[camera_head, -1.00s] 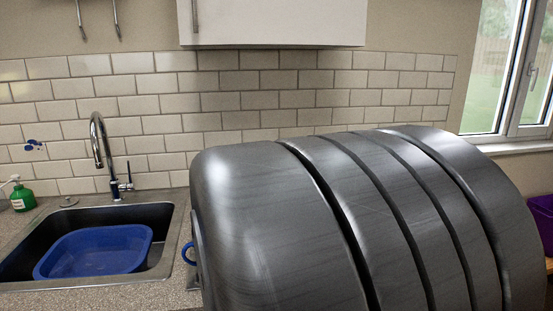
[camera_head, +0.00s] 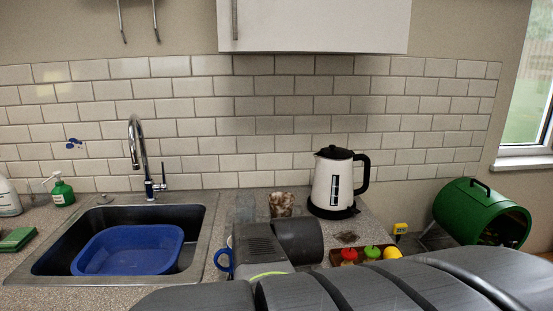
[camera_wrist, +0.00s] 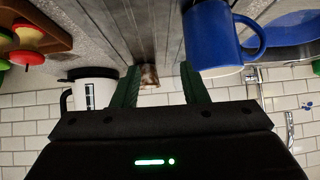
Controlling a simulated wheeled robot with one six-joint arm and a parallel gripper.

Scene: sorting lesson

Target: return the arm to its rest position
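My arm fills the lower right of the head view, dark grey. Its wrist end reaches over the counter beside the sink. In the wrist view, my gripper (camera_wrist: 160,67) has its two green fingers apart, with no object held between them. A blue mug (camera_wrist: 213,38) appears near the right finger; I cannot tell whether they touch. In the head view only part of the blue mug (camera_head: 223,260) shows, left of my wrist, and the fingertips are hidden.
A white kettle (camera_head: 331,184) and a brown patterned cup (camera_head: 281,204) stand behind my wrist. A tray (camera_head: 337,258) with colourful fruit is to the right. A blue basin (camera_head: 128,250) sits in the sink (camera_head: 60,268).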

